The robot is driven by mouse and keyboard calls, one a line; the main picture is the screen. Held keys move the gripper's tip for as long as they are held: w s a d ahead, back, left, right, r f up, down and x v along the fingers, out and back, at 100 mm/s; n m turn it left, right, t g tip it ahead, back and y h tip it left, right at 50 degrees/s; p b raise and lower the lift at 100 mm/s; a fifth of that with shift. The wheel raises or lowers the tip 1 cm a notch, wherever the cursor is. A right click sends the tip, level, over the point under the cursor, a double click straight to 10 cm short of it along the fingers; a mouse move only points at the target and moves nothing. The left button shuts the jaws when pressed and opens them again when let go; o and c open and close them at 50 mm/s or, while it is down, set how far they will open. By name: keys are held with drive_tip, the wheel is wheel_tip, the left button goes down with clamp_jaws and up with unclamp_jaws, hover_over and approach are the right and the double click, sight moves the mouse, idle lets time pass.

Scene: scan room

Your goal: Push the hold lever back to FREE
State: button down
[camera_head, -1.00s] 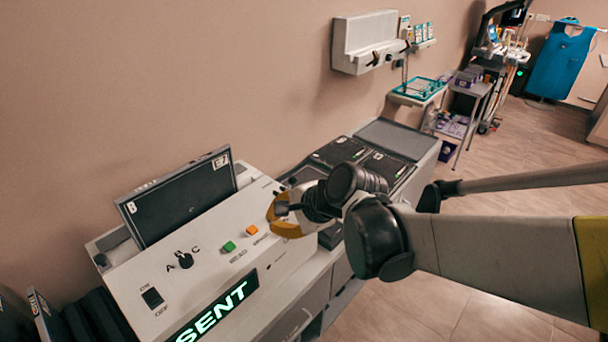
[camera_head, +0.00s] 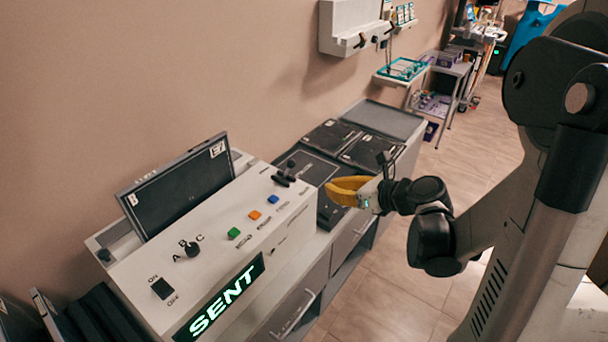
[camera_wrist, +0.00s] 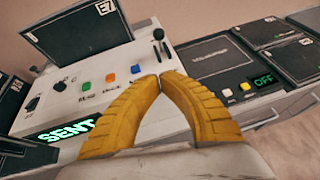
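The black lever (camera_head: 284,174), which looks like the hold lever, stands at the right end of the light grey console (camera_head: 135,281). It also shows in the wrist view (camera_wrist: 159,36), beyond my fingertips. Its FREE marking is too small to read. My gripper (camera_head: 333,190) has yellow fingers and is to the right of the lever, apart from it. In the wrist view my fingertips (camera_wrist: 160,78) meet with nothing between them. The console's display (camera_head: 220,300) reads SENT in green.
Green (camera_head: 234,233), orange (camera_head: 255,215) and blue (camera_head: 273,199) buttons, a black knob (camera_head: 191,249) and a rocker switch (camera_head: 162,289) are on the console. A black panel (camera_head: 178,188) leans behind it. A lower counter with dark plates (camera_head: 331,136) continues right. Open floor lies in front.

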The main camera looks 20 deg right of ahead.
drive_tip(key=b, duration=0.3)
approach(288, 171)
drive_tip(key=f, duration=0.2)
drive_tip(key=a+f, duration=0.1)
drive_tip(key=f, duration=0.1)
drive_tip(key=shift+w+a, duration=0.1)
drive_tip(key=shift+w, duration=0.2)
drive_tip(key=shift+w+a+r, duration=0.2)
drive_tip(key=shift+w+r, duration=0.1)
drive_tip(key=shift+w, duration=0.2)
drive_tip(key=shift+w+a+r, duration=0.25)
drive_tip(key=shift+w+r, duration=0.05)
drive_tip(key=shift+w, duration=0.2)
drive_tip(key=shift+w+a+r, duration=0.25)
drive_tip(key=shift+w, duration=0.3)
drive_tip(key=shift+d+r, duration=0.1)
